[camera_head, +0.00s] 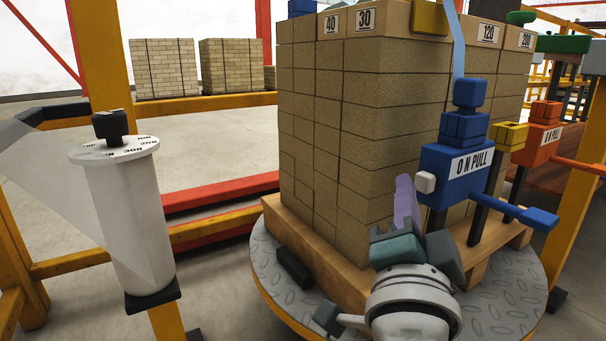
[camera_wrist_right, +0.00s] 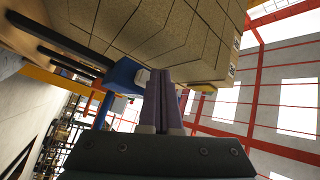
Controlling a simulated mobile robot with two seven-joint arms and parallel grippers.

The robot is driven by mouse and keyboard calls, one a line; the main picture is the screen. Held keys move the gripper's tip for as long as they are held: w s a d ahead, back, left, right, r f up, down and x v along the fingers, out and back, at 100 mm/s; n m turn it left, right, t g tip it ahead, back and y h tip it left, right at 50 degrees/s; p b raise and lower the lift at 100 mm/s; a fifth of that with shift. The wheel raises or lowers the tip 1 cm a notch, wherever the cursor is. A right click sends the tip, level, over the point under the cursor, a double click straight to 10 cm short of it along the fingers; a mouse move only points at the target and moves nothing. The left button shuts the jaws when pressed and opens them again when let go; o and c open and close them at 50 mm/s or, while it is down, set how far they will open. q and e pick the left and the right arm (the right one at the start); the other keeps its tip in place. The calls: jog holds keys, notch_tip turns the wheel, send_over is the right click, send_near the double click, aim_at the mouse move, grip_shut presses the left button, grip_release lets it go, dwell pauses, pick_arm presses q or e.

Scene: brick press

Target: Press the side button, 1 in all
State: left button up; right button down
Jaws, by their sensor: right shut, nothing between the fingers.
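The side button (camera_head: 426,182) is a small white block on the left face of a blue box (camera_head: 455,170) labelled "ON PULL". It also shows in the wrist view (camera_wrist_right: 142,77), just left of my fingertips. My right gripper (camera_head: 405,182) has purple fingers, shut together with nothing between them. Its tips are beside the button, slightly to its left in the head view; I cannot tell if they touch. The fingers also show in the wrist view (camera_wrist_right: 160,76), partly covering the blue box (camera_wrist_right: 125,72). My left gripper is not in view.
A tall stack of bricks (camera_head: 345,125) on a wooden pallet (camera_head: 315,262) stands on a round metal turntable (camera_head: 495,305), close behind my right gripper. An orange box (camera_head: 541,135) with a lever stands farther right. A film roll (camera_head: 130,215) stands at left.

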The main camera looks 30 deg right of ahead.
jog(key=shift+a, duration=0.15)
jog(key=a, duration=0.4)
jog(key=shift+s+a, duration=0.15)
jog(key=shift+a, duration=0.25)
dwell(0.8)
